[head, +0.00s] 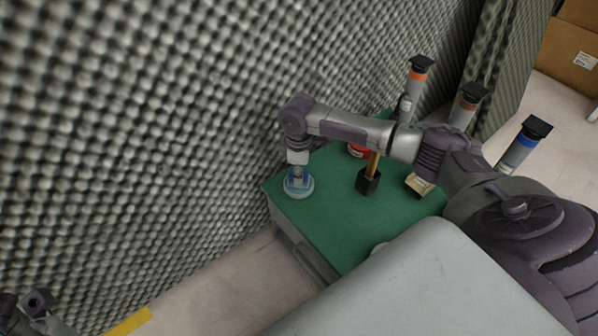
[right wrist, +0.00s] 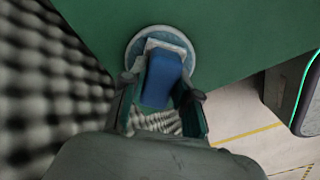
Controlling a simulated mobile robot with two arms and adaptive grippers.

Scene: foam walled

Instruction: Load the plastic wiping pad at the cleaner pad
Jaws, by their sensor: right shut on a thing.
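A blue block-like piece with a white layer at its far end, likely the plastic wiping pad (right wrist: 161,80), is between the fingers of my right gripper (right wrist: 163,92). The gripper is shut on it. In the head view, my right gripper (head: 298,163) points down at the table's left corner, with the blue piece below it. A round pale grey-blue disc, likely the cleaner pad (head: 299,191), lies flat there; it also shows in the right wrist view (right wrist: 133,50). The piece overlaps the disc in both views; I cannot tell whether they touch. Part of my left arm shows at the lower left.
The green table (head: 335,230) has free room at its front. A brown-handled tool with a black block (head: 368,182), a red item (head: 357,152) and a yellowish block (head: 418,184) stand under my right arm. Several capped cylinders stand behind. A grey foam wall (head: 150,130) borders the left side.

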